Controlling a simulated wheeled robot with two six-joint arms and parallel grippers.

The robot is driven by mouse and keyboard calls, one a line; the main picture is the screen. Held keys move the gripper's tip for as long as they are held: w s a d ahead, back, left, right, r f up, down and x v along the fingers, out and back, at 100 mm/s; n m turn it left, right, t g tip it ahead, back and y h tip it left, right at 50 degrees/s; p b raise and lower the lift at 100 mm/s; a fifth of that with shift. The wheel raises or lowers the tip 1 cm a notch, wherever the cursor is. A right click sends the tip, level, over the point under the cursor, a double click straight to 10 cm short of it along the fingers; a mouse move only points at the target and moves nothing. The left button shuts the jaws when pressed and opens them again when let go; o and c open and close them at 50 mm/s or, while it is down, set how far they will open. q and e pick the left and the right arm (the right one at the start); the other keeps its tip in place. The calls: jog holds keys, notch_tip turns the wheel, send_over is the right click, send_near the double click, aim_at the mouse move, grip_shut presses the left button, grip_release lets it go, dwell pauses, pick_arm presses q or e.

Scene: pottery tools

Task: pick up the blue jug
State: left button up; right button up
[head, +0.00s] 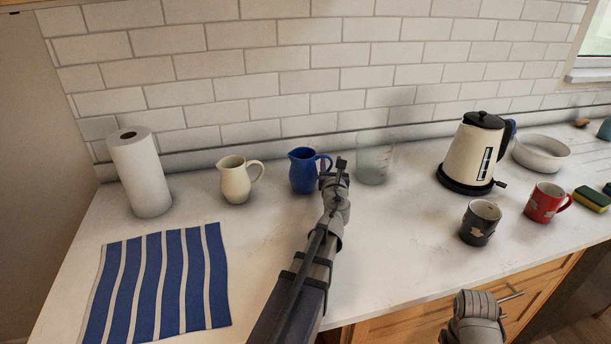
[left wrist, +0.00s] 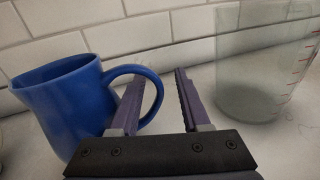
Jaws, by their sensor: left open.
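The blue jug (head: 302,172) stands upright on the counter near the tiled wall, its handle toward the right. In the left wrist view the jug (left wrist: 68,105) fills the left side. My left gripper (head: 335,168) is open at the jug's handle side. In the left wrist view the outer part of the handle shows between the two fingers (left wrist: 162,92), and the left finger overlaps the handle's loop. Whether a finger touches the handle I cannot tell. Part of my right arm shows at the bottom right, without visible fingers.
A clear glass beaker (head: 375,162) stands close right of my left gripper. A cream jug (head: 236,183) and paper roll (head: 142,175) stand left. A kettle (head: 470,150), dark mug (head: 480,224) and red mug (head: 545,203) stand right. A striped cloth (head: 160,285) lies at front left.

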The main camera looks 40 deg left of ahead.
pick_arm(q)
jog(key=shift+x, duration=1.15)
jog(key=shift+s, duration=0.1)
grip_shut()
dwell(0.4)
